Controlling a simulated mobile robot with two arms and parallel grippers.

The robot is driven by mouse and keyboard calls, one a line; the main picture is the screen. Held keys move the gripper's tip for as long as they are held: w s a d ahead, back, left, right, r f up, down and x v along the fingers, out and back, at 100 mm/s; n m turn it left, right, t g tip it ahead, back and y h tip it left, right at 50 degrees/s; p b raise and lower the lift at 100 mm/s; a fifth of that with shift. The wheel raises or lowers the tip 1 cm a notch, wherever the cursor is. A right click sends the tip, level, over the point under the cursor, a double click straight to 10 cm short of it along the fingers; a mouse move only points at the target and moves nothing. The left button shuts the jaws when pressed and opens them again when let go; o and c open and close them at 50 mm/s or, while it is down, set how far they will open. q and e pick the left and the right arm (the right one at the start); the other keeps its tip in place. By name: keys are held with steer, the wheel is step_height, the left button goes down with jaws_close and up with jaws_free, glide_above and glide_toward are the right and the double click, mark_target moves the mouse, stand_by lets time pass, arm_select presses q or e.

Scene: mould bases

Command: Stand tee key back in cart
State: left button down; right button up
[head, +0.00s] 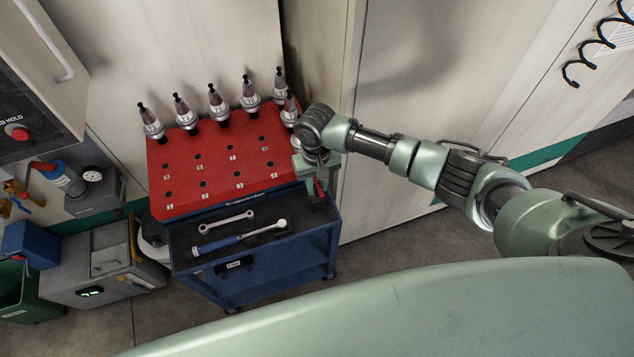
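The cart (250,287) is a blue trolley with a red sloped rack on top and a dark tray at its front. My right gripper (318,190) is at the rack's right end, above the right end of the tray, pointing down. A small red piece (321,188) shows at its fingers. It may be part of the tee key, but the gripper hides most of it, and I cannot tell whether the fingers are closed on it. No whole tee key is visible elsewhere. My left gripper is out of view.
Several tool holders (214,103) stand along the back of the red rack (215,167), with empty numbered holes in front. A wrench (227,222) and a blue-handled ratchet (238,240) lie in the tray (195,232). A grey cabinet (105,262) stands left. Pale panels rise behind.

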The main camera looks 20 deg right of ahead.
steer(key=shift+o, duration=1)
step_height(320, 180, up, 8)
steer(key=shift+w+f+b, duration=0.15)
steer(key=shift+b, duration=0.35)
